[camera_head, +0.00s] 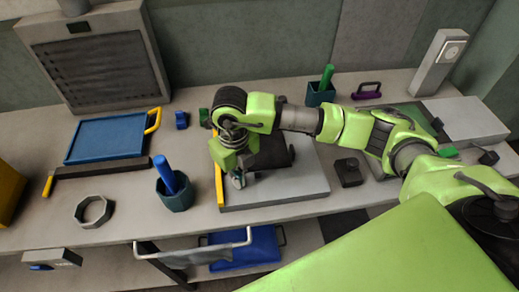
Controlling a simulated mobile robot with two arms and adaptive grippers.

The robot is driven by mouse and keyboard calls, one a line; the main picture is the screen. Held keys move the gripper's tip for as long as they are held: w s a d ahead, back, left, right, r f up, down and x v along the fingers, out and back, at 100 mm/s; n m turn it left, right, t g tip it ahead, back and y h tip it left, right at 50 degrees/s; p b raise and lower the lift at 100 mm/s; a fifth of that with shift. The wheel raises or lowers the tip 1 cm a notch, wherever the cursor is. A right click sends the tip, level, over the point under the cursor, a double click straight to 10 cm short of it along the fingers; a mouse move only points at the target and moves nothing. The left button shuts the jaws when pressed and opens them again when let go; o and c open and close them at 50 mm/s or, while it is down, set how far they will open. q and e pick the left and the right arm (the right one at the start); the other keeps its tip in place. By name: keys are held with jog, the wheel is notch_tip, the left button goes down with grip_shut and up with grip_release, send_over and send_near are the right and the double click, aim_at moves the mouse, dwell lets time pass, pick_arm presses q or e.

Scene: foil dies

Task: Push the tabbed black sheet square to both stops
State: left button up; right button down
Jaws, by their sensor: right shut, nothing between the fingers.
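The black sheet (274,153) lies on a light grey plate (300,186), partly hidden by my right arm. A notched or tabbed part shows at its right side. A yellow bar (219,187) runs along the plate's left edge, like a stop. A second stop cannot be made out behind my arm. My right gripper (238,181) is shut and empty, pointing down over the plate's left part, just right of the yellow bar and near the sheet's front left. Whether it touches the sheet cannot be told. My left gripper is not in view.
Left of the plate stands a teal cup (174,197) with a blue stick, and a grey ring (93,211) lies farther left. A blue tray (108,138) is behind them. A dark block (348,172) sits right of the plate. A green-handled cup (320,94) stands behind.

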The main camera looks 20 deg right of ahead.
jog(key=shift+w+d+b, duration=0.15)
jog(key=shift+w+b, duration=0.15)
jog(key=shift+w, duration=0.2)
jog(key=shift+w+d+b, duration=0.15)
jog(key=shift+w+b, duration=0.1)
jog(key=shift+w, duration=0.25)
jog(key=shift+s+a, duration=0.15)
jog(key=shift+s, duration=0.35)
notch_tip(320, 180, up, 8)
jog(key=p, duration=0.4)
